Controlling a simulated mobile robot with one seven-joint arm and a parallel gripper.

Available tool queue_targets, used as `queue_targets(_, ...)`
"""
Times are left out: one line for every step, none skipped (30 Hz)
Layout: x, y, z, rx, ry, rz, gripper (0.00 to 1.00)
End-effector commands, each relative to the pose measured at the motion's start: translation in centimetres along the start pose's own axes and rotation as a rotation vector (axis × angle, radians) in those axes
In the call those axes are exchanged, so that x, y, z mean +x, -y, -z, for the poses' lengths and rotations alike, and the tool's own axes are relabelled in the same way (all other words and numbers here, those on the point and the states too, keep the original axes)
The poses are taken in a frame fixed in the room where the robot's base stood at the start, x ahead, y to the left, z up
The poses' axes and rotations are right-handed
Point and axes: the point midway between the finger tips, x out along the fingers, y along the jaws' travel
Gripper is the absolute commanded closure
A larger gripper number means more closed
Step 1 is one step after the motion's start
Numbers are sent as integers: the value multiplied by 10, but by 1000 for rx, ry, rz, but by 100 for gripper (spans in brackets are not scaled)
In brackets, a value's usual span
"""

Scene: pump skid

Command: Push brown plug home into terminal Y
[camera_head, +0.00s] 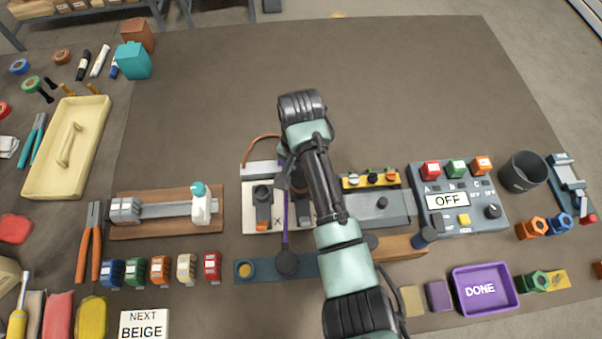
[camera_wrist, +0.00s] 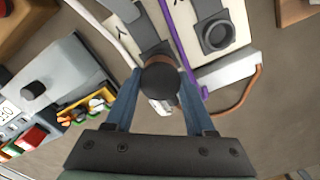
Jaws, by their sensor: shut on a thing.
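My gripper (camera_wrist: 160,100) is shut on the brown plug (camera_wrist: 160,80). The plug shows as a dark round end with a brown band, between the two blue fingers. It is over the dark terminal strip (camera_wrist: 144,34) beside a label that reads like Y (camera_wrist: 122,28). How far the plug sits in the terminal is hidden beneath it. In the head view my gripper (camera_head: 298,184) is at the white terminal board (camera_head: 250,222), largely covered by my arm. The neighbouring terminal, by the X label, has a dark ring (camera_wrist: 215,33) in the wrist view.
A brown cable (camera_head: 262,137) arcs from a pale block (camera_head: 262,169) behind the board. A purple strip (camera_head: 284,220) runs beside the gripper. The grey control box (camera_head: 460,222) shows OFF. Several coloured blocks and tools lie left. The table's far middle is clear.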

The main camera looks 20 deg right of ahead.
Motion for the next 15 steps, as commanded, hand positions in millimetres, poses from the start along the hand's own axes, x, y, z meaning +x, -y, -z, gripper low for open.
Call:
queue_targets(2,0,0,0,0,0,100)
queue_targets(2,0,0,0,0,0,100)
queue_targets(3,0,0,0,0,0,100)
queue_targets(4,0,0,0,0,0,100)
queue_targets(4,0,0,0,0,0,100)
queue_targets(5,0,0,0,1,0,100)
queue_targets(6,0,0,0,1,0,100)
queue_targets(6,0,0,0,1,0,100)
queue_targets(7,0,0,0,1,0,100)
queue_targets(8,0,0,0,1,0,100)
queue_targets(8,0,0,0,1,0,100)
queue_targets(9,0,0,0,1,0,100)
queue_targets(10,0,0,0,1,0,100)
queue_targets(10,0,0,0,1,0,100)
queue_targets(11,0,0,0,1,0,100)
